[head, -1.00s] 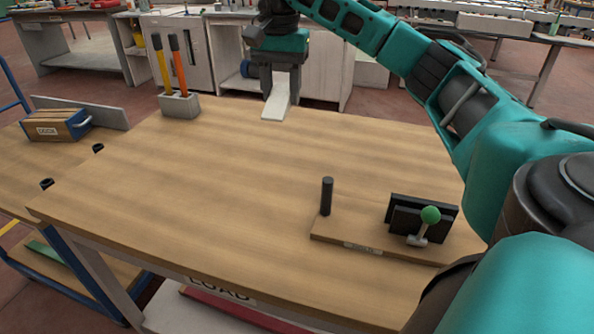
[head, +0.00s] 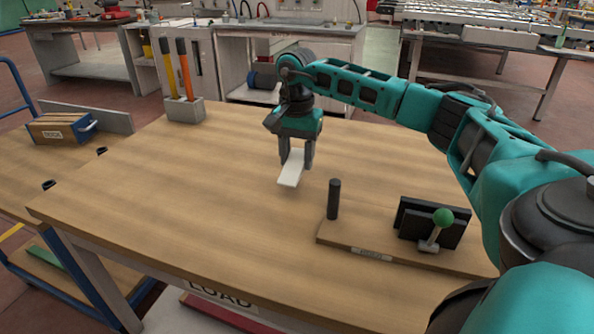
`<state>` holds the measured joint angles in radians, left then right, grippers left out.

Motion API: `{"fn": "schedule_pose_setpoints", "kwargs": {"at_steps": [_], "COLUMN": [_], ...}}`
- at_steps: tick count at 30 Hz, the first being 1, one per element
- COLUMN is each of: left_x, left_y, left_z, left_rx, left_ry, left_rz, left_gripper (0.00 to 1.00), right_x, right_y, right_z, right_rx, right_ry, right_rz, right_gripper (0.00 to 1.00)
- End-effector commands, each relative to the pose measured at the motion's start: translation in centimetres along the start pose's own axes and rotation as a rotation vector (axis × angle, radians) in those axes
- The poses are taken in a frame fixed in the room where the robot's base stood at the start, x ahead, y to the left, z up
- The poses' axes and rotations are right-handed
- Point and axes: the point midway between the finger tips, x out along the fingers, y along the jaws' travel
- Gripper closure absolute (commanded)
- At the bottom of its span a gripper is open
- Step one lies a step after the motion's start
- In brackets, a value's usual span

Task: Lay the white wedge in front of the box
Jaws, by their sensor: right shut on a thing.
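My right gripper (head: 296,160) points down over the middle of the wooden table and is shut on the white wedge (head: 291,170). The wedge hangs tilted from the fingers with its lower end toward the near side; I cannot tell whether it touches the tabletop. A wooden box with a blue end and a handle (head: 60,129) sits on the lower bench at the left, against a grey upright board. The box is well to the left of the wedge. My left gripper is not in view.
A grey holder (head: 185,109) with two upright tools stands at the back left. The table's left and middle are clear.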

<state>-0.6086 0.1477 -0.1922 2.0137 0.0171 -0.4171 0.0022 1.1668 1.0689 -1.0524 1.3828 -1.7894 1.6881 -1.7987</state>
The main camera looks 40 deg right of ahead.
Motion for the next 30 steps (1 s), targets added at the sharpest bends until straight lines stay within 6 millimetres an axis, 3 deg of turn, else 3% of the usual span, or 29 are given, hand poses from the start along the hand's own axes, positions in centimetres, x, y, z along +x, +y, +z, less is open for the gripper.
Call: {"fn": "schedule_pose_setpoints", "kwargs": {"at_steps": [7,18,19,26,30], "left_x": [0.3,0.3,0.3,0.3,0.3], "left_y": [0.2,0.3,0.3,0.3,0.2], "left_z": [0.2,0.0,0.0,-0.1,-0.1], "left_rx": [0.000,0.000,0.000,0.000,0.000], "left_ry": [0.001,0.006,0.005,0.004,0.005], "left_rz": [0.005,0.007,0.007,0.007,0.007], "left_gripper": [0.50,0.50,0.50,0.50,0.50], "right_x": [3.6,4.0,4.0,4.0,4.0], "right_y": [0.1,0.0,0.0,0.0,0.0], "right_z": [0.1,0.1,0.1,0.1,0.1], "right_rx": [-0.001,-0.001,-0.001,-0.001,-0.001], "right_ry": [-0.002,-0.001,-0.001,-0.001,-0.001], "right_rz": [0.003,0.002,0.001,0.002,0.002], "right_gripper": [0.85,0.85,0.52,0.30,0.28]}}
